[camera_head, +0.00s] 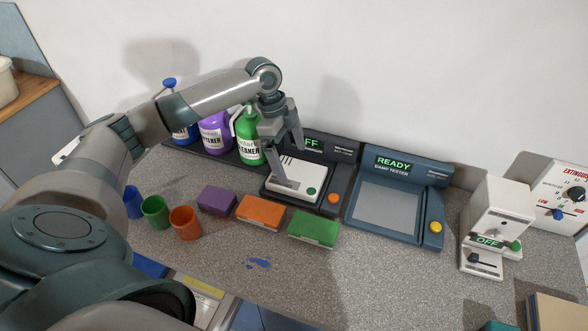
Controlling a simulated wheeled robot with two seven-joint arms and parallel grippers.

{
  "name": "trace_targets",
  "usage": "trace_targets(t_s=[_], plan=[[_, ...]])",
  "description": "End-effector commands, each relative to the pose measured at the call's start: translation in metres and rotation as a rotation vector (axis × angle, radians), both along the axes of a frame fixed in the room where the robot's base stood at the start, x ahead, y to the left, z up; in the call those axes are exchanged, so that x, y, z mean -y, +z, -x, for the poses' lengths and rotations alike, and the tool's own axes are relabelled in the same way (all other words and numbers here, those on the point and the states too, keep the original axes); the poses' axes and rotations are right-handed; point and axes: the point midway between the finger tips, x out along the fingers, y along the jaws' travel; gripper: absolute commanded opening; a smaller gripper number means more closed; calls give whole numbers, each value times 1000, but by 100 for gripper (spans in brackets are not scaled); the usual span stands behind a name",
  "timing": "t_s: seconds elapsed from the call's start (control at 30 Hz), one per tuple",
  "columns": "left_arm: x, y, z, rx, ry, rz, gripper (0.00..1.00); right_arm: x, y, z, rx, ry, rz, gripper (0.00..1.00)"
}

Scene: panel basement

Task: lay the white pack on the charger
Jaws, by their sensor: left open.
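The white pack (294,181), a flat block with dark slots and a green dot, lies on the dark charger (337,186). The charger has an orange button, and its display is partly hidden by my gripper and reads "FF" in green. My left gripper (291,166) is open, with its fingers pointing down over the pack. My right gripper is not in view.
A damp tester (390,204) reading "READY" stands right of the charger. Cleaner bottles (249,140) stand to the left. Purple, orange (260,213) and green (313,228) blocks and several cups (185,223) lie in front. A white device (495,227) reading "OFF" stands at the right.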

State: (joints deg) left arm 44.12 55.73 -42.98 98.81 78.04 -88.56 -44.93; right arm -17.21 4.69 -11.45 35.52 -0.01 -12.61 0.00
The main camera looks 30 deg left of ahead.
Motion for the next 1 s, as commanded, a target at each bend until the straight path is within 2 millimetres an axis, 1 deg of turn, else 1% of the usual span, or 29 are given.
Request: trace_targets(t_s=[0.03,0.2,0.4,0.6,1.0], plan=[[-3,7,0,4,2,0,100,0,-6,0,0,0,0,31],[-10,36,1,4,1,0,100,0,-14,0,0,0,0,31],[-16,59,3,1,1,0,100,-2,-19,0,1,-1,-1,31],[-18,66,4,-1,1,1,100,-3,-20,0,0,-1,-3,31],[-18,66,4,-1,1,1,100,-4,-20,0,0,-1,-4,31]])
